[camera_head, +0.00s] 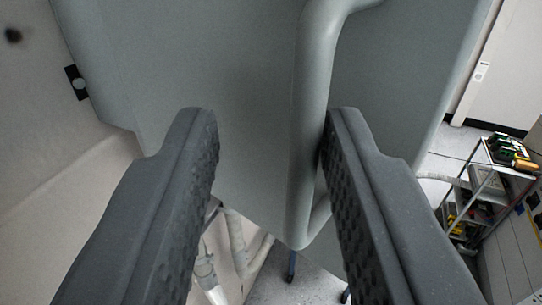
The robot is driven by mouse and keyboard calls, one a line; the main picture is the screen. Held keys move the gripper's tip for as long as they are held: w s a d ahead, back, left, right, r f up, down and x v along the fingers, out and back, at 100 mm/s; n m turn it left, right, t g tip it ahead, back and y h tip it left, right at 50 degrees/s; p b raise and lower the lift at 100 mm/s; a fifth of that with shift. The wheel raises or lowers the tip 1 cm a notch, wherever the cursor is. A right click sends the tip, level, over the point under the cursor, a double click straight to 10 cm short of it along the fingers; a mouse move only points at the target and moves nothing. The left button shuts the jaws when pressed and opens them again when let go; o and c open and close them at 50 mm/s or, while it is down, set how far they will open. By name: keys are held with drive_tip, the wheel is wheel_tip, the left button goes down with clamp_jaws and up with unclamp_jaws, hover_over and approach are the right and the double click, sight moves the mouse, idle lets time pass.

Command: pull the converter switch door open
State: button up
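The converter switch door (200,60) is a large grey panel that fills the upper middle of the view. A grey tubular handle (313,120) runs down its face. My gripper (266,122) is open, with one dark ridged finger on each side of the handle. The right finger is right beside the handle, and I cannot tell if they touch. A wide gap separates the left finger from the handle. The fingers hide part of the door's lower edge. I cannot tell how far the door stands open.
A pale surface with a small black fitting (77,83) lies left of the door. Pale pipes (240,245) show below the door. At the right a shelf cart (480,190) holds tools, with grey floor (445,165) near it.

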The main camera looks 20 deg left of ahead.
drive_tip(key=p+v, duration=0.1)
drive_tip(key=v, duration=1.2)
drive_tip(key=w+d+r+m, duration=0.1)
drive_tip(key=w+d+r, duration=0.35)
drive_tip(key=r, duration=0.45)
drive_tip(key=w+d+r+m, duration=0.1)
drive_tip(key=w+d+r, duration=0.4)
drive_tip(key=r, duration=0.4)
drive_tip(key=w+d+r+m+t+h, duration=0.15)
drive_tip(key=w+d+r, duration=0.35)
drive_tip(key=w+d, duration=0.75)
drive_tip(key=w+d+r+m+t+h, duration=0.1)
drive_tip(key=w+d+r+m+h, duration=0.3)
drive_tip(key=w+d, duration=0.85)
drive_tip(key=w+d+f+g, duration=0.1)
drive_tip(key=w+d+f, duration=0.1)
drive_tip(key=w+d, duration=0.35)
drive_tip(key=w+d+f, duration=0.2)
drive_tip(key=w+d, duration=0.1)
drive_tip(key=w, duration=0.5)
drive_tip(key=w+d+f+n+g+h, duration=0.1)
drive_tip(key=w+d+f, duration=0.4)
drive_tip(key=w+f, duration=0.2)
drive_tip(key=w+d+f+n+g+h, duration=0.1)
drive_tip(key=w+d+f, duration=0.3)
drive_tip(key=w+f, duration=0.3)
drive_tip(key=shift+d+f, duration=0.35)
drive_tip(key=shift+f, duration=0.05)
